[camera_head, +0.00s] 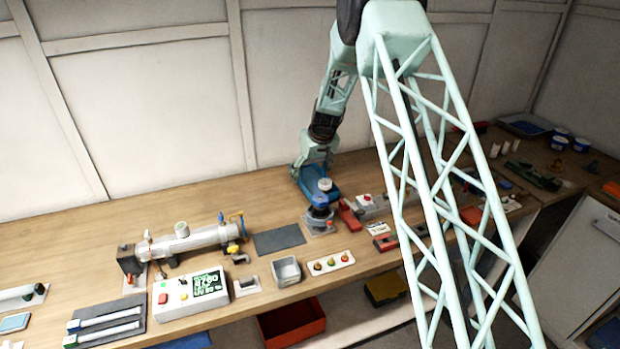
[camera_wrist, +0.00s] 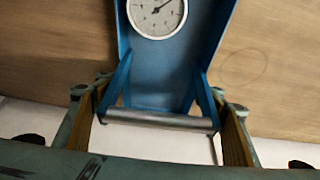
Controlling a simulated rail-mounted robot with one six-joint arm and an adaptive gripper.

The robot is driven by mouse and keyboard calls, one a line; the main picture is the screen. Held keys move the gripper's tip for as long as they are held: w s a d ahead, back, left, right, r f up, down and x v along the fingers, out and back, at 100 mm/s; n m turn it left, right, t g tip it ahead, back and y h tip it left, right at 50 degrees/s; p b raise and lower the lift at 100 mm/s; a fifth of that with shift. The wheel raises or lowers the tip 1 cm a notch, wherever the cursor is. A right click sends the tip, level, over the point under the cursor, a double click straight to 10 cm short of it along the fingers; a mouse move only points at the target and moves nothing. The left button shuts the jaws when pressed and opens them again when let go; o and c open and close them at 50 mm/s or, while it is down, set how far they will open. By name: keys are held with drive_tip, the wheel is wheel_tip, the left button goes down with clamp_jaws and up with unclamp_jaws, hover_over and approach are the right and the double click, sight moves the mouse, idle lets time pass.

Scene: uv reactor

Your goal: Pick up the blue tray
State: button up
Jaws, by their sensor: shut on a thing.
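The blue tray (camera_head: 319,180) is at the back of the bench in the head view, partly hidden by my arm and by a blue-topped device in front of it. In the wrist view the blue tray (camera_wrist: 205,50) fills the upper middle, with a round white dial gauge (camera_wrist: 156,14) in it. A grey bar handle (camera_wrist: 158,119) spans its near end between two blue brackets. My gripper (camera_wrist: 165,122) is shut on this handle, one finger at each end. My gripper (camera_head: 310,160) also shows at the tray's left end in the head view. I cannot tell whether the tray touches the bench.
A blue-topped device (camera_head: 319,213) stands just in front of the tray. A dark mat (camera_head: 279,239), a grey box (camera_head: 287,271) and a button panel (camera_head: 330,263) lie nearer the front edge. A wall runs close behind. The bench left of the tray is clear.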

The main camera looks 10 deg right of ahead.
wheel_tip(320, 180, up, 8)
drive_tip(key=shift+r, duration=0.2)
idle(0.3)
